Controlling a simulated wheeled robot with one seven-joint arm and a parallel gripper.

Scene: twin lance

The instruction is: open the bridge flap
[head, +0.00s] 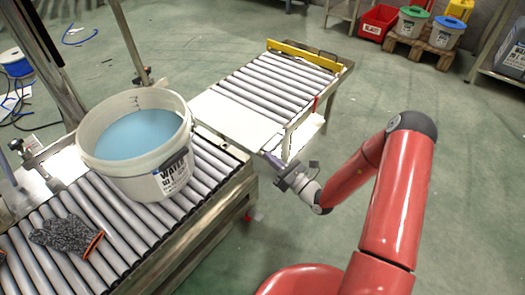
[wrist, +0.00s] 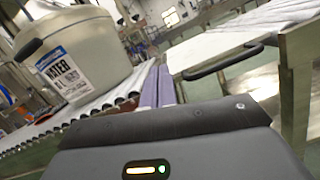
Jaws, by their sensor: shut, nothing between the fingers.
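The bridge flap (head: 235,118) is a plain white plate lying flat between the near roller conveyor and the far one. In the wrist view the white plate (wrist: 225,40) shows at upper right, with a dark bar handle (wrist: 225,66) along its near edge. My gripper (head: 270,158) is beside the flap's near right corner in the head view. In the wrist view its purple fingers (wrist: 156,86) are together and empty, to the left of the handle and apart from it. The flap's hinge cannot be made out.
A white bucket of blue liquid (head: 135,135) stands on the near conveyor (head: 120,225), close to the flap. A grey glove (head: 68,238) lies on its rollers. The far conveyor (head: 285,80) has a yellow end stop (head: 302,55).

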